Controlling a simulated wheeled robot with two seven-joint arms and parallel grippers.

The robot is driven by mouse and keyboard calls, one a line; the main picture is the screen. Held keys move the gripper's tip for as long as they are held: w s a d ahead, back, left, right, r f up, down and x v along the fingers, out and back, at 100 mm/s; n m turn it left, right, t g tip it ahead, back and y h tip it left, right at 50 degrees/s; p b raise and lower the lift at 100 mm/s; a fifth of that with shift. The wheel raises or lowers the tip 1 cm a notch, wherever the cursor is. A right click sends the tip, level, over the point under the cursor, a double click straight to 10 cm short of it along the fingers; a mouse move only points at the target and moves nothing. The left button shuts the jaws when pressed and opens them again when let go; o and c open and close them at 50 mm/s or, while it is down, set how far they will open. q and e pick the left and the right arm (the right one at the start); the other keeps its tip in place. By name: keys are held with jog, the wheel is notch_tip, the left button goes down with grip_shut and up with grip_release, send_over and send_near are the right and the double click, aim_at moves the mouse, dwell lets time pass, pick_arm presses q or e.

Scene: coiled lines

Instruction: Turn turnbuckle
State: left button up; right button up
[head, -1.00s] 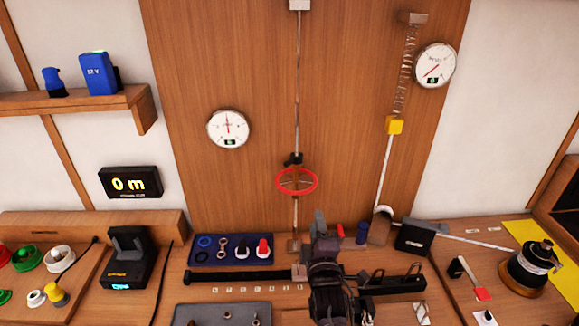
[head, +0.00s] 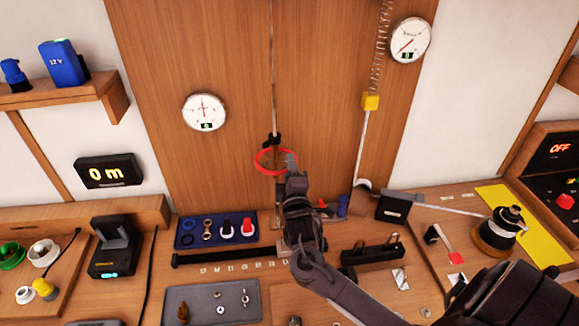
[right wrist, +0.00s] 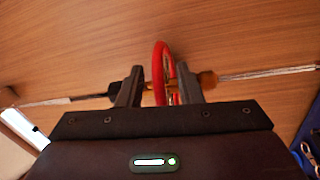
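The turnbuckle is a red ring wheel (head: 262,167) on a taut vertical line in front of the wooden panel. It has a black fitting above it. My right gripper (head: 290,165) is at the wheel's right front edge and hides part of it. In the right wrist view the red wheel (right wrist: 159,65) stands between the two spread fingers of my right gripper (right wrist: 160,85). Gaps show on both sides of the rim, and a brass-coloured fitting lies behind the right finger. My left gripper is not in view.
A round gauge (head: 204,112) hangs left of the line. A blue tray (head: 215,230), a grey tray (head: 212,303) and a black box (head: 397,207) crowd the bench below.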

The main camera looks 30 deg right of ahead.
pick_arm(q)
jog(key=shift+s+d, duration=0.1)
pick_arm(e)
grip_shut()
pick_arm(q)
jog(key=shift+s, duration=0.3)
pick_arm(e)
jog(key=shift+d+y, duration=0.1)
jog(key=shift+y, duration=0.3)
